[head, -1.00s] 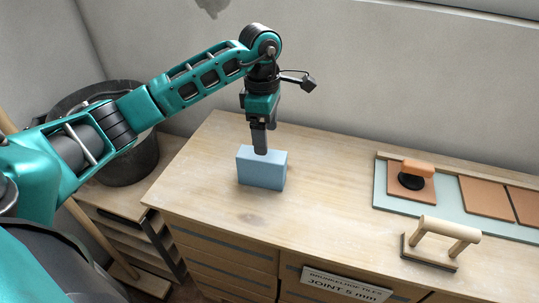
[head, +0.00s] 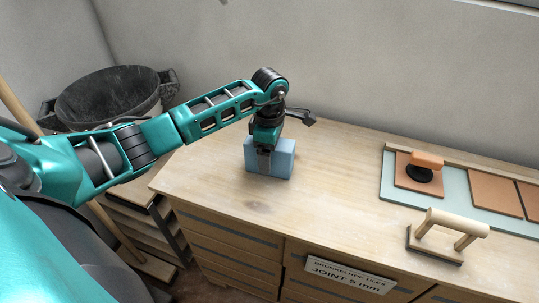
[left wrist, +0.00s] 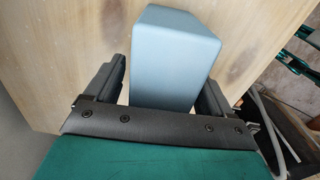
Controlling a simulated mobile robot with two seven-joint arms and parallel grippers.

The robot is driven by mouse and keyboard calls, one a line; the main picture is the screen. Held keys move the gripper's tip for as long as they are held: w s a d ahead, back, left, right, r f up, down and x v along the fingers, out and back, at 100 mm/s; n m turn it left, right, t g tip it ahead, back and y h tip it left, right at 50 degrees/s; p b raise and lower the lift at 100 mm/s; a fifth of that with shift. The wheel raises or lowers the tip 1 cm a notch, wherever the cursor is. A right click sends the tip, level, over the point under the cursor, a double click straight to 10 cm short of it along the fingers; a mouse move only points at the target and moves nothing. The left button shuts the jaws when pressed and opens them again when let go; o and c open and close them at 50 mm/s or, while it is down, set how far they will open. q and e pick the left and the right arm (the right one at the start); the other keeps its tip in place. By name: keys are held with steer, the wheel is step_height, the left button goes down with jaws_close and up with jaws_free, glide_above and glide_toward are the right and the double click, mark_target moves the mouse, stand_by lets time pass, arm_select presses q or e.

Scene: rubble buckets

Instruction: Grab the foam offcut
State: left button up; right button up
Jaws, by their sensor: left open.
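The foam offcut (head: 284,158) is a light blue block standing on the wooden worktop. My left gripper (head: 264,166) is lowered at it, and its fingers cover part of the block in the head view. In the left wrist view the block (left wrist: 175,55) stands between the two open fingers of my left gripper (left wrist: 160,85). A gap shows on the left of the block; the right finger is close to it, and I cannot tell if they touch. My right gripper is not in view.
A wooden-handled float (head: 450,232) and an orange-handled suction lifter (head: 424,166) on a tile (head: 408,180) are at the right of the worktop (head: 320,205). A black bucket (head: 105,95) stands behind my left arm. The worktop's middle is clear.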

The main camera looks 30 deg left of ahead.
arm_select(q)
steer(key=shift+f, duration=0.4)
steer(key=shift+c, duration=0.3)
steer(key=c, duration=1)
steer(key=shift+r, duration=0.15)
